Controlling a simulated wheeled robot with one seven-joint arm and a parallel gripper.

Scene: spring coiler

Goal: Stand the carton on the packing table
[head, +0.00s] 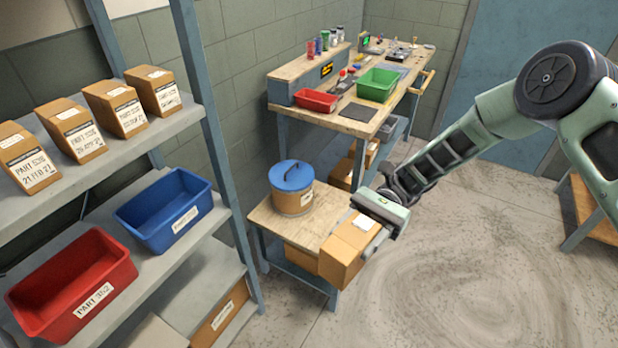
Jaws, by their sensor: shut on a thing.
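A brown carton (341,262) with a white label on top hangs tilted in the air at the lower middle of the head view. My gripper (376,226) is shut on the carton's upper right part; its fingers are partly hidden. The carton overlaps the right front part of a low wooden table (266,218) in the picture; I cannot tell the gap between them. A tub with a blue lid (292,185) stands on that table. Another wooden surface (588,212) shows at the right edge behind my arm. I cannot tell which one is the packing table.
A shelf rack (212,128) at left holds several cartons, a red bin (70,284) and a blue bin (166,212). A workbench (345,124) behind carries a red tray (316,100), a green tray (378,84) and tools. The floor at lower right is clear.

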